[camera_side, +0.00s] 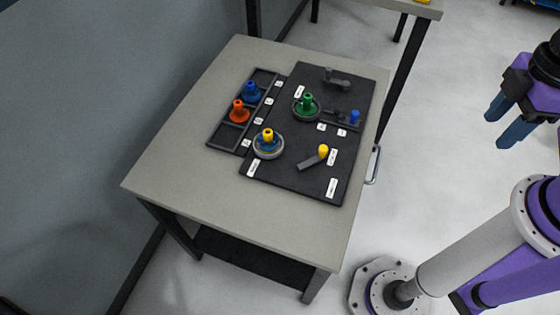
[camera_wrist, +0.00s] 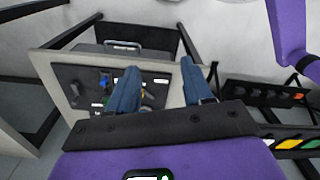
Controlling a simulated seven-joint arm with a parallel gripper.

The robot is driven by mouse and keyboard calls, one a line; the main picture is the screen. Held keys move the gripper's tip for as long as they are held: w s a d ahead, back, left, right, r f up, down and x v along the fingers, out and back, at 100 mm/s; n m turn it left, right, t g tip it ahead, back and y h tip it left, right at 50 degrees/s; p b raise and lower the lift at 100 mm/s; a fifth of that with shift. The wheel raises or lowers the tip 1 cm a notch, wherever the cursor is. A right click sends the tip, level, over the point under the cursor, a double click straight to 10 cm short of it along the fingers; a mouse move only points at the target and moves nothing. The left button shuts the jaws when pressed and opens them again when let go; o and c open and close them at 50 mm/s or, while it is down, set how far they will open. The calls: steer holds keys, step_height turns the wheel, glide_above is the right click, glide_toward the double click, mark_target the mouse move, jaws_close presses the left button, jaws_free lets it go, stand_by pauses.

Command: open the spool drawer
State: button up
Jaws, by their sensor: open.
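The spool drawer's pale handle (camera_side: 374,165) sticks out just past the table's right edge in the side view. In the wrist view the same handle (camera_wrist: 124,46) lies across a dark drawer front (camera_wrist: 150,54) under the tabletop. The drawer looks closed, its inside hidden. My gripper (camera_side: 507,122) hangs in the air at the right, well apart from the handle, with its blue fingers pointing down. In the wrist view the gripper (camera_wrist: 160,66) is open, with nothing between its fingers.
The grey table (camera_side: 180,170) carries a black board (camera_side: 285,185) with blue, green and yellow knobbed parts, and a tray (camera_side: 218,138) with orange and blue spools. A dark rack (camera_wrist: 262,94) stands to the right in the wrist view. The floor between gripper and handle is clear.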

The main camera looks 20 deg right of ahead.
stand_by(0.4)
steer(key=shift+c, duration=1.1)
